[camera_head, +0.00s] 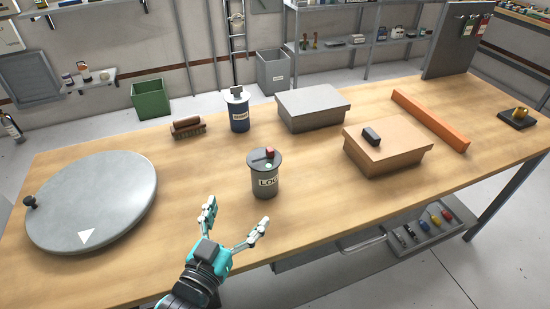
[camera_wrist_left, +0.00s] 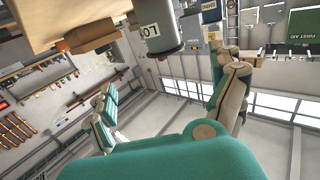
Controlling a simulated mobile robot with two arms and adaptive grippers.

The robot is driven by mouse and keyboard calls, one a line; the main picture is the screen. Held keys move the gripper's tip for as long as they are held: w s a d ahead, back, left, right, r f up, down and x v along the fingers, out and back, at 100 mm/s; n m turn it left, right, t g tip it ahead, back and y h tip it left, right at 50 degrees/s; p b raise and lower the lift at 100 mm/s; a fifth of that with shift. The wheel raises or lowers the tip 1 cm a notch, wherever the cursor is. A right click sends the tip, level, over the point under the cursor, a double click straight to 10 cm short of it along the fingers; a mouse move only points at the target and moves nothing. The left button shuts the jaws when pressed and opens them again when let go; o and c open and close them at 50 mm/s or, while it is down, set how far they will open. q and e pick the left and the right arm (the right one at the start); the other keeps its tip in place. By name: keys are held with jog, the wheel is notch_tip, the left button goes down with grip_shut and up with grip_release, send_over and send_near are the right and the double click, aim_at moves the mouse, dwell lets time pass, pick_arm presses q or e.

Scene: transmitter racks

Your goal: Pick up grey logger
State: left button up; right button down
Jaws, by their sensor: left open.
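The grey logger (camera_head: 264,181) is a dark grey canister with a cream label that begins "LOG". It stands upright near the front middle of the wooden table (camera_head: 330,215). Its dark round lid carries a small red piece and a dark bar. My left gripper (camera_head: 237,216) is open and empty, in front of the logger and a little to its left, fingers spread toward it. In the left wrist view, a grey cylinder with a partly visible label, apparently the logger (camera_wrist_left: 170,38), hangs at the top edge, beyond the open fingers (camera_wrist_left: 170,90).
A large grey disc (camera_head: 95,195) lies left. A grey box (camera_head: 312,111), a tan box (camera_head: 385,155) and an orange bar (camera_head: 430,120) are right. Bare wood surrounds the logger.

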pick_arm(q)
jog(key=w, duration=0.2)
send_near(264, 158)
jog(key=shift+w+d+f+p, duration=0.4)
jog(key=shift+w+d, duration=0.25)
jog(key=shift+d, duration=0.1)
jog(key=x, duration=0.7)
jog(key=shift+w+a+f, duration=0.15)
jog(key=shift+w+a, duration=0.1)
jog(key=shift+w, duration=0.2)
jog(key=shift+w+d, duration=0.15)
jog(key=shift+w, duration=0.1)
jog(key=c, duration=1.2)
pick_arm(e)
jog(key=shift+s+a+r, duration=0.25)
jog(key=shift+s+r, duration=0.15)
jog(key=shift+s, duration=0.05)
jog(key=shift+s+a+r, duration=0.2)
jog(key=shift+s+r, duration=0.15)
jog(key=shift+s, duration=0.1)
